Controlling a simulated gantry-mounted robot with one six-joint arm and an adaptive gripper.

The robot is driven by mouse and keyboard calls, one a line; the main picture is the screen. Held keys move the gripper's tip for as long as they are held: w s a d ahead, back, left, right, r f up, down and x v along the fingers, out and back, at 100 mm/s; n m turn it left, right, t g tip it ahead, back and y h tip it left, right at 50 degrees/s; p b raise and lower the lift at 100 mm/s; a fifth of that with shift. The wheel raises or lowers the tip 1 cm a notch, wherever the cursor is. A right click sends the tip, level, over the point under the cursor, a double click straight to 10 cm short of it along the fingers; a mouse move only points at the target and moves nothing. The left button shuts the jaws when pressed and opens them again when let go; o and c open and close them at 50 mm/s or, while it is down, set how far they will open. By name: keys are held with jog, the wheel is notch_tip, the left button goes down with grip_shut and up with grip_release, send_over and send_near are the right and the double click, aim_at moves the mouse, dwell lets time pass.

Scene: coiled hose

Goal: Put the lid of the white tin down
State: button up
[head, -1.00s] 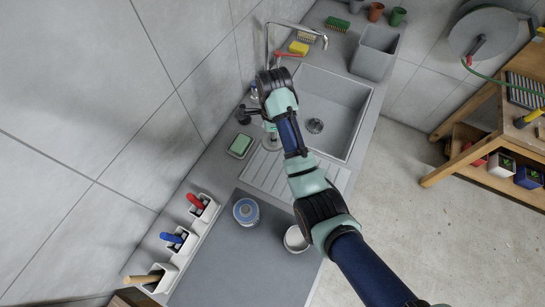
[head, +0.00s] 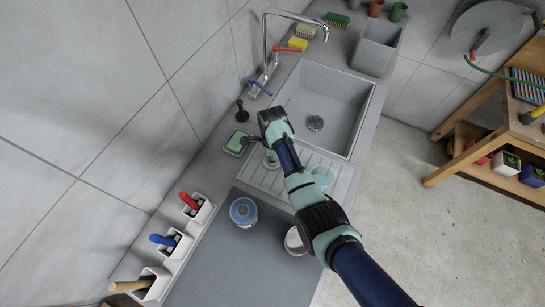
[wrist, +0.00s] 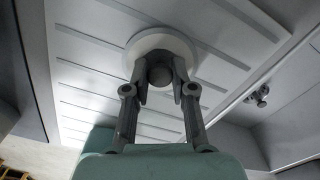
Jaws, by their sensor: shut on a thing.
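In the wrist view my gripper (wrist: 160,76) is shut on the round knob of a white, disc-shaped lid (wrist: 150,41). The lid is above the ribbed drainboard (wrist: 92,62); I cannot tell whether it touches it. In the head view the lid (head: 271,160) shows as a small pale disc near the drainboard's left end, and my arm partly hides the gripper. The white tin (head: 293,242) stands on the grey worktop at the drainboard's near side, its right part hidden by my arm.
A blue-and-white tin (head: 244,211) stands on the worktop. A green sponge in a dish (head: 237,144) lies left of the lid. The sink (head: 330,100) lies beyond; tool holders (head: 176,244) line the wall.

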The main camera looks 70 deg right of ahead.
jog(key=shift+f, duration=0.15)
jog(key=o, duration=0.9)
jog(key=shift+o, duration=0.2)
notch_tip(320, 180, up, 12)
jog(key=p, duration=0.2)
jog(key=shift+r, duration=0.25)
